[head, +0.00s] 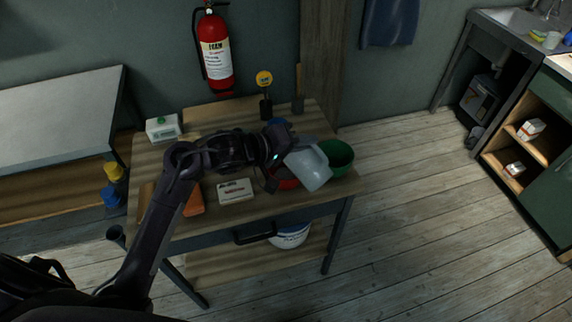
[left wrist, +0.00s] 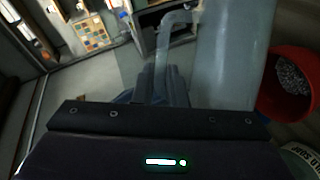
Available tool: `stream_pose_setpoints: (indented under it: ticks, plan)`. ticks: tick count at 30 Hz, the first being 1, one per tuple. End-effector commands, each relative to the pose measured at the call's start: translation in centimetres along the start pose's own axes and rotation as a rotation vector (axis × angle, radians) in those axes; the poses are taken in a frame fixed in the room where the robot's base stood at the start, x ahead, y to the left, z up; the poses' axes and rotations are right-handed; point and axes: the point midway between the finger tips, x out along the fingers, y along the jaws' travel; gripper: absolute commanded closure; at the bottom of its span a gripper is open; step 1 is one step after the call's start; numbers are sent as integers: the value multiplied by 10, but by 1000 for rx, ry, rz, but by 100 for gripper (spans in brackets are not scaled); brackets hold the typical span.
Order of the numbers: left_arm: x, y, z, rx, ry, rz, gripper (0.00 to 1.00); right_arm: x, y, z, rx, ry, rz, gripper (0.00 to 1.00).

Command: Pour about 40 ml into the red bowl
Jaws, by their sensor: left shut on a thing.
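My left gripper (head: 277,160) is shut on the handle of a translucent whitish jug (head: 311,168). The jug also shows in the left wrist view (left wrist: 226,50), with its handle between my fingers (left wrist: 158,92). The jug looks tilted and is held over or beside the red bowl (head: 286,182), partly covering it in the head view. In the left wrist view the red bowl (left wrist: 276,104) holds pale grey, grainy-looking contents. I see no clear stream between jug and bowl. The level inside the jug cannot be told. My right gripper is not in view.
A green bowl (head: 340,160) stands just right of the jug. A labelled white box (head: 235,190), an orange block (head: 194,203) and a white-and-green box (head: 162,127) are on the wooden bench (head: 270,205). A white bucket (head: 290,238) is on the lower shelf.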

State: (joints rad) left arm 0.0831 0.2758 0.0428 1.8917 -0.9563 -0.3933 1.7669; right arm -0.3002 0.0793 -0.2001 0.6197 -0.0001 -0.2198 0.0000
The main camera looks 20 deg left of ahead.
Motion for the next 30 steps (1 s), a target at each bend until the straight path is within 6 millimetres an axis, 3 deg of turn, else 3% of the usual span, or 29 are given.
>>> stream_pose_setpoints:
  ticks: [30]
  plan:
    - [8,7,10,-35,-7,16,100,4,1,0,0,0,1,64]
